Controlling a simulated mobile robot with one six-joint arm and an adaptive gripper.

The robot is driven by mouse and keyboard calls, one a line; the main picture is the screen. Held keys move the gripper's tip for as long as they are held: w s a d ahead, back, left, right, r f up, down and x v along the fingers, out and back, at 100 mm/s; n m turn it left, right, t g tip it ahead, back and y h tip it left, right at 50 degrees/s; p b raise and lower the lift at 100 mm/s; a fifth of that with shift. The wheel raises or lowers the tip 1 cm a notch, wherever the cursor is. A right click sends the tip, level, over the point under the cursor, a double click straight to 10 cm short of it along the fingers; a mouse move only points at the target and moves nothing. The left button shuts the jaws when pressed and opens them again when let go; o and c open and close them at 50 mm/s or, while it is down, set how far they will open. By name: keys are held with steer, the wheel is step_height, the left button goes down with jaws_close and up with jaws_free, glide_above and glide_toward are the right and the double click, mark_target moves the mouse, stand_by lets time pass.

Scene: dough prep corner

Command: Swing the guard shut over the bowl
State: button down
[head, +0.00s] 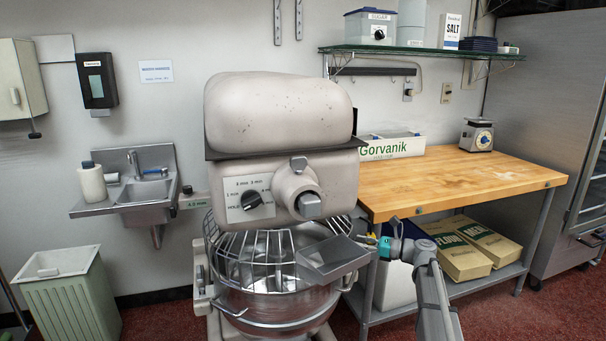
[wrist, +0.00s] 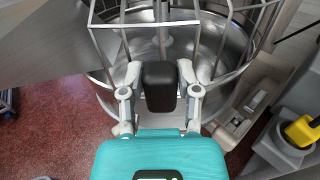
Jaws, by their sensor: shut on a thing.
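The steel mixing bowl (head: 275,304) sits under the head of a large cream mixer (head: 280,115). The wire guard (head: 262,246) arcs around the space above the bowl, with a grey metal chute (head: 332,257) on its right side. My gripper (head: 371,241) is at the right of the bowl, beside the chute. In the wrist view my gripper (wrist: 160,78) is shut on a black handle (wrist: 160,94), between its two fingers. The guard's bars (wrist: 122,45) rise just beyond the handle, with the bowl (wrist: 205,48) behind them. The handle is too small to make out in the head view.
A wooden-topped table (head: 470,181) stands close right of my gripper, with sacks (head: 455,257) and a white bin (head: 394,283) below. A sink (head: 145,190) and a green bin (head: 68,302) are at left. Red floor shows in front.

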steer(key=shift+w, duration=0.1)
steer(key=shift+w+d+n+g+y, duration=0.15)
steer(key=shift+w+d+n+g, duration=0.25)
steer(key=shift+w, duration=0.45)
steer(key=shift+w+d+n+g+y, duration=0.1)
steer(key=shift+w+n+g, duration=0.15)
steer(key=shift+w+g, duration=0.5)
steer(key=shift+w+d+n+g+y, duration=0.2)
steer(key=shift+w+n+g, duration=0.15)
steer(key=shift+w, duration=0.6)
steer(key=shift+c, duration=1.6)
jaws_free()
steer(key=shift+s, duration=0.1)
steer(key=s+d, duration=0.2)
steer(key=d, duration=1.1)
steer(key=shift+s+d, duration=0.3)
steer(key=shift+s, duration=0.05)
